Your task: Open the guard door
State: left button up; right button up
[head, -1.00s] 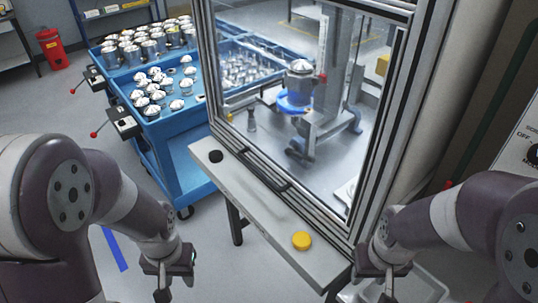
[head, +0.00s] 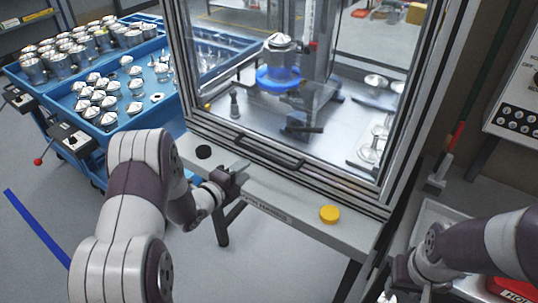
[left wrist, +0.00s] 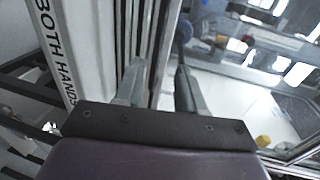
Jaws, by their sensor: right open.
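The guard door (head: 343,109) is a clear panel in a metal frame on the machine front, and it looks shut. Its dark bar handle (head: 268,152) runs along the lower frame rail. My left gripper (head: 240,170) is just left of and below the handle, above the ledge. In the left wrist view my left gripper (left wrist: 160,82) has its two fingers apart with the frame rails beyond; nothing is clearly held. My right gripper (head: 398,278) is low at the right, away from the door, and open; its fingertips are hard to make out.
The ledge (head: 290,205) below the door carries a black button (head: 204,152) and a yellow button (head: 330,214). A blue cart (head: 125,118) with metal parts stands at the left. A control panel (head: 518,105) is at the right.

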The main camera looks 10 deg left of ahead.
aim_at(262, 155)
pick_arm(q)
jog(key=p+x, duration=0.1)
jog(key=x, duration=1)
jog(key=shift+w+a+p, duration=0.15)
jog(key=shift+w+p, duration=0.05)
jog(key=shift+p, duration=0.15)
jog(key=shift+w+a+f, duration=0.1)
jog(key=shift+f, duration=0.05)
jog(key=shift+c, duration=0.3)
grip_shut()
